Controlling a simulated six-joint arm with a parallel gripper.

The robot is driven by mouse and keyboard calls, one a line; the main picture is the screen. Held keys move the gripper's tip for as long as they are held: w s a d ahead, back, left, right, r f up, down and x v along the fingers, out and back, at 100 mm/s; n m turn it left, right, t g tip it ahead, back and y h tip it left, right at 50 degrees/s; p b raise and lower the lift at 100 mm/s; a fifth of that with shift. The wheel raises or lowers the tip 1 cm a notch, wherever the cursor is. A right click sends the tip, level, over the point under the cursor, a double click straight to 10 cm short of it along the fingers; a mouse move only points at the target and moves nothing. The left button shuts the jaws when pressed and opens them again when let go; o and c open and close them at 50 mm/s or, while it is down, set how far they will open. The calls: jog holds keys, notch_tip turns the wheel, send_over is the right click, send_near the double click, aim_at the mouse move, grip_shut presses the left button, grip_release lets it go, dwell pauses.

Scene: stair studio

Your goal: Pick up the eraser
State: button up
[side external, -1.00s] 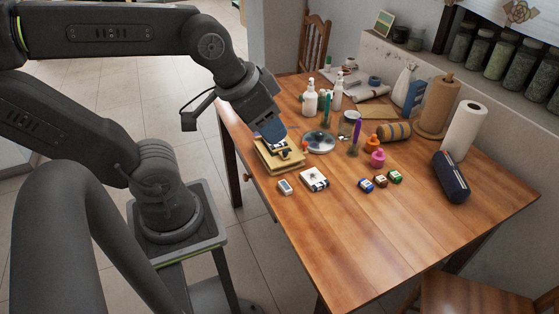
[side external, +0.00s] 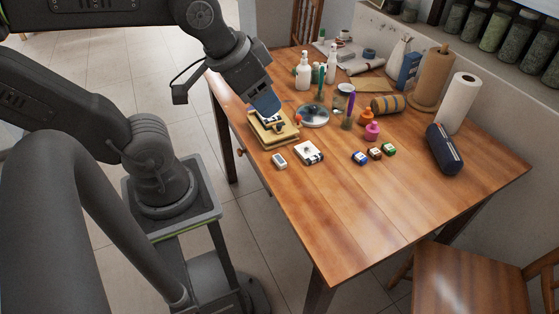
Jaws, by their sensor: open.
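A small white block with a dark sleeve, which looks like the eraser (side external: 279,161), lies on the wooden table near its left edge. It is just in front of a stack of tan boards or notepads (side external: 287,135). My gripper (side external: 269,115) points down over that stack, behind the eraser and apart from it. My gripper is open; its fingertips are small here and partly hidden by its blue-grey body, and I see nothing held. The eraser is in plain view.
A white box (side external: 309,152) lies right of the eraser. Three small coloured boxes (side external: 375,153), a pink bottle (side external: 371,131) and a navy case (side external: 445,149) are further right. White bottles (side external: 303,72) stand behind. The table's front (side external: 350,220) is clear.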

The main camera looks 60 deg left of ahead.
jog(key=w+a+f+m+g, duration=0.3)
jog(key=w+a+f+m, duration=0.4)
jog(key=w+m, duration=0.1)
jog(key=m+g, duration=0.3)
jog(key=m, duration=0.6)
send_over(279, 159)
notch_tip(279, 159, down, 13)
notch_tip(279, 159, down, 14)
jog(key=shift+d+r, duration=0.1)
jog(key=shift+r, duration=0.1)
jog(key=c, duration=1)
jog(key=shift+r, duration=0.1)
